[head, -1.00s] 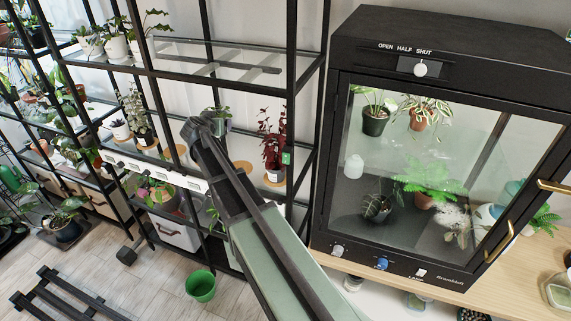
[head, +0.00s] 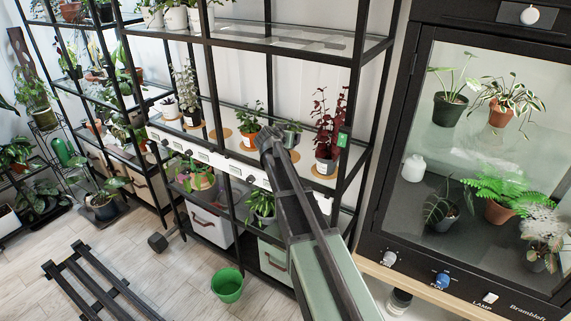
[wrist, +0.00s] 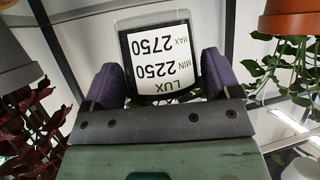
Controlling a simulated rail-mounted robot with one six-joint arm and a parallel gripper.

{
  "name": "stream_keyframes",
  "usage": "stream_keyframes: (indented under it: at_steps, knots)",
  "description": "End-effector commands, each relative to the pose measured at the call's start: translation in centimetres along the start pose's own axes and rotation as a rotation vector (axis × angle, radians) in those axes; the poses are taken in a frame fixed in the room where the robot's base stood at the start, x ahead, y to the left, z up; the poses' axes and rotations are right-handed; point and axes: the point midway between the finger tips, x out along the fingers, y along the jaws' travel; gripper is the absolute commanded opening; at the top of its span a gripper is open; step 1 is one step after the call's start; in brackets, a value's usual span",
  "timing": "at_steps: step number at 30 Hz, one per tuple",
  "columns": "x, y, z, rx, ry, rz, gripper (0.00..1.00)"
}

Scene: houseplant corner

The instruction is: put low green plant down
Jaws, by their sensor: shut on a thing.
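The low green plant shows small dark green leaves above a grey pot (head: 291,138) in the head view. My gripper (head: 270,138) is shut on this pot. In the wrist view, the dark pot with its white lux label (wrist: 163,65) sits between the two purple fingers of my gripper (wrist: 161,88). The label is upside down there. An empty tan round coaster (head: 295,156) shows just below the pot on the shelf. I cannot tell whether the pot touches it. The plant's leaves are mostly hidden in the wrist view.
A dark red plant (head: 327,130) stands close on the right, on its own coaster. A green plant in a terracotta pot (head: 249,138) stands on the left. Black shelf posts and a glass cabinet (head: 470,160) are on the right. A green bucket (head: 228,285) is on the floor.

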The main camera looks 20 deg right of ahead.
Motion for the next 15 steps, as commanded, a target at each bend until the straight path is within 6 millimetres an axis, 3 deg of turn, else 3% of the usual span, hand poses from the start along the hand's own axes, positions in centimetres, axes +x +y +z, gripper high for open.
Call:
stream_keyframes:
  at_steps: [4,10,15]
  knots:
    - [0.3,0.0,0.6,0.000,0.000,0.000,0.56]
    - [2.0,0.0,4.2,0.000,0.000,0.000,0.56]
    - [1.8,0.0,3.7,0.000,0.000,0.000,0.56]
